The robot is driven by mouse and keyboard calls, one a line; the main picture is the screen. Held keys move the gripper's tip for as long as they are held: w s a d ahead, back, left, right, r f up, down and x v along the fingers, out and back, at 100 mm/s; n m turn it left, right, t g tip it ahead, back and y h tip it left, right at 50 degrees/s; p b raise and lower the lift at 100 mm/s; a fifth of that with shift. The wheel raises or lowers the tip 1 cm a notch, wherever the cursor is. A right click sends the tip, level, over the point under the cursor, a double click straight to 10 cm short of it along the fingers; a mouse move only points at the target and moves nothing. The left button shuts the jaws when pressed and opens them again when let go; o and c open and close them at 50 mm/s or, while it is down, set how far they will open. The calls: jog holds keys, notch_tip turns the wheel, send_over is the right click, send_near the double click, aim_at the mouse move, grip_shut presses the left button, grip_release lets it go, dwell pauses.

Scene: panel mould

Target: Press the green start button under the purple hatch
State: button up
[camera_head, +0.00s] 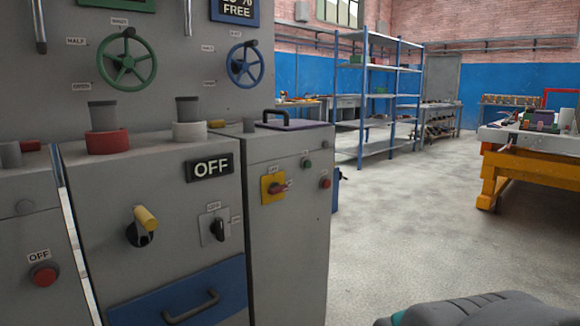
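The purple hatch (298,124) lies flat on top of the right-hand grey cabinet, with a black handle (275,114) standing up from it. Below it, on the front face of that cabinet, is a small round green button (306,163). A label sits just above the button, too small to read. Nothing blocks my view of the button. My gripper's fingers are not in view. A grey and teal rounded part, which looks like my arm, shows at the bottom edge right of centre, well apart from the cabinet.
A red button (325,183) and a yellow-plated red switch (273,188) flank the green button. Left are an OFF display (210,167), a yellow-handled knob (146,220) and a blue drawer (180,296). Open floor (420,220) lies right, before a yellow-legged table (495,178) and blue shelving (363,100).

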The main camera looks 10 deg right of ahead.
grip_shut()
dwell(0.4)
dwell(0.9)
